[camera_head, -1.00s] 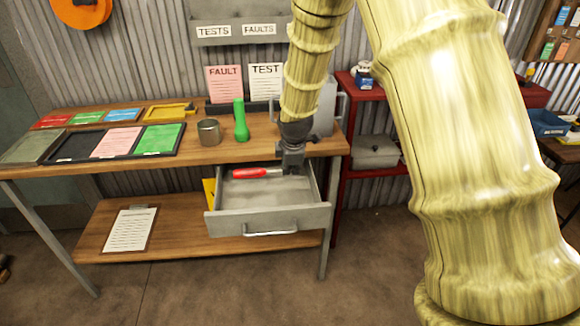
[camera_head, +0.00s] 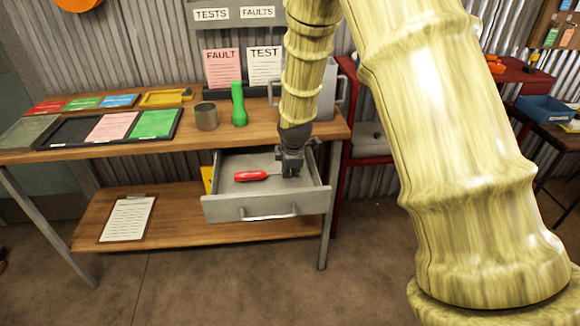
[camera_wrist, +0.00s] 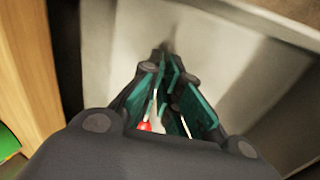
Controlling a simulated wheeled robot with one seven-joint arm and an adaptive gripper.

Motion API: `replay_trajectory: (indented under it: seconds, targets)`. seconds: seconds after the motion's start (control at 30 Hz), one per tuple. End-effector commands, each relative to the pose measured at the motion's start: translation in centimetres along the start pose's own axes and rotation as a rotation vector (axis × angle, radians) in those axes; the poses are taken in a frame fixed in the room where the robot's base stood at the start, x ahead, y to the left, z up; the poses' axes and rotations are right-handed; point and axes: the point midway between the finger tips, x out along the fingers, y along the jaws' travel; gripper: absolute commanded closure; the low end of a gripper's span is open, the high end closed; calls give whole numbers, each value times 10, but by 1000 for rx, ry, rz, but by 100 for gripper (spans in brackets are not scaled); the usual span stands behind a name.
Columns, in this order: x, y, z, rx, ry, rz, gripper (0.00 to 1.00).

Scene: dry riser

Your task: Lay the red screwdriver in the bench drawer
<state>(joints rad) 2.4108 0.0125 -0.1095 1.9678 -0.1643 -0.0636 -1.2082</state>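The red screwdriver (camera_head: 250,176) is inside the open bench drawer (camera_head: 265,206), lying roughly level with its red handle to the left. Its thin shaft runs right to my gripper (camera_head: 290,175), which points down into the drawer. In the wrist view the teal-padded fingers (camera_wrist: 170,85) come close together around the shaft, and part of the red handle (camera_wrist: 147,126) shows between them. My gripper looks shut on the shaft. The screwdriver is low, near the drawer floor; I cannot tell if it touches.
The wooden bench top (camera_head: 180,137) above the drawer holds a metal cup (camera_head: 206,117), a green torch (camera_head: 239,105) and trays with coloured cards (camera_head: 112,127). A clipboard (camera_head: 128,219) lies on the lower shelf. The drawer's left floor is clear.

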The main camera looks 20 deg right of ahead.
Motion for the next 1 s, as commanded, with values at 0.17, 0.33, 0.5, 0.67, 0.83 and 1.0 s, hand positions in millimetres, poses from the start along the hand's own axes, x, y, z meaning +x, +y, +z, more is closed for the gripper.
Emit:
replay_trajectory:
  seconds: [0.17,0.33,0.5,0.67,0.83,1.0]
  targets:
    - [5,-2,0,0,0,1,100]
    - [6,-2,0,0,0,1,100]
    - [6,-2,0,0,0,1,79]
    - [6,-2,0,0,0,1,70]
    - [6,-2,0,0,0,1,70]
    - [0,-2,0,1,0,1,70]
